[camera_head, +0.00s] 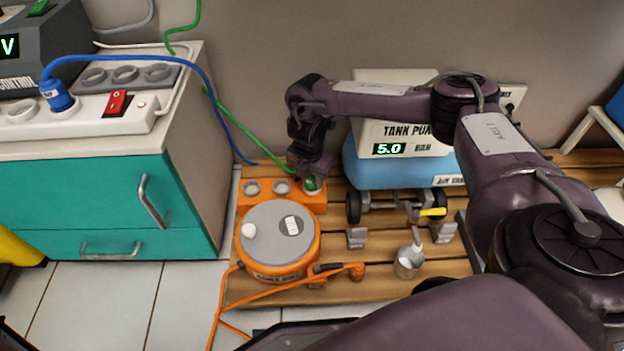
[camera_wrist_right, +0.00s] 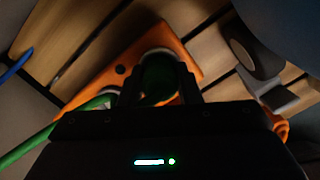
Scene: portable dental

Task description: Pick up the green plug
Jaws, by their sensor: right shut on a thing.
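The green plug (camera_head: 312,185) sits at the right-hand socket of the orange socket block (camera_head: 262,203) on the wooden pallet. It also shows in the right wrist view (camera_wrist_right: 158,78), between my fingers. A green cable (camera_head: 243,130) runs from it up to the left. My right gripper (camera_head: 312,176) reaches down over the block from above and is shut on the green plug; its fingers show in the wrist view (camera_wrist_right: 160,85). I cannot tell whether the plug is still seated in the socket. My left gripper is not in view.
An orange cable reel (camera_head: 250,270) lies just in front of the socket block. A blue tank with a white pump box (camera_head: 385,135) stands close on the right. A metal cup (camera_head: 408,262) stands on the pallet. A teal cabinet (camera_head: 90,200) is at the left, with a blue plug (camera_head: 57,97) on top.

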